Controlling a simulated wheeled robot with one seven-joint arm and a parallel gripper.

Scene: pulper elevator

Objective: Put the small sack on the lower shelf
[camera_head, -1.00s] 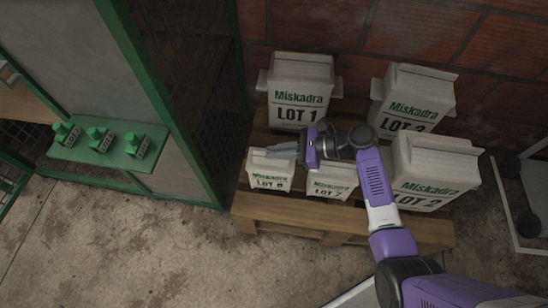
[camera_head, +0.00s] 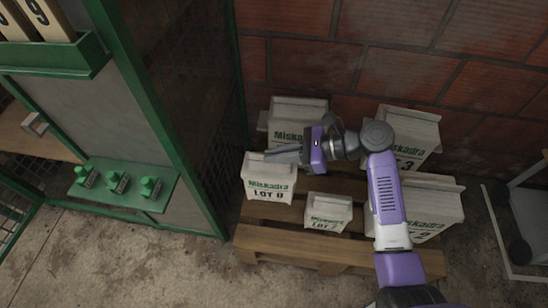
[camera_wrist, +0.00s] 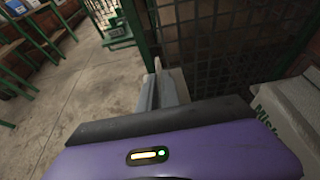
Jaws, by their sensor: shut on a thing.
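My gripper (camera_head: 288,154) is shut on the top of a small white sack (camera_head: 269,187) with green "Miskadra" lettering and "LOT" with a digit like 8 or 0. The sack hangs upright, seemingly a little above the wooden pallet (camera_head: 315,247). In the wrist view, my gripper's fingers (camera_wrist: 159,88) show beyond the dark palm edge, with a pale bit of the sack between and beside them. A wooden board like a shelf (camera_head: 35,137) shows at the left inside the green frame; I cannot tell whether it is the lower shelf.
Another small sack (camera_head: 328,212) stands on the pallet to the right. Larger sacks (camera_head: 298,115) stand behind and right. A green mesh cage (camera_head: 185,100) stands close on the left, with a green ledge of small knobs (camera_head: 117,181). The concrete floor in front is clear.

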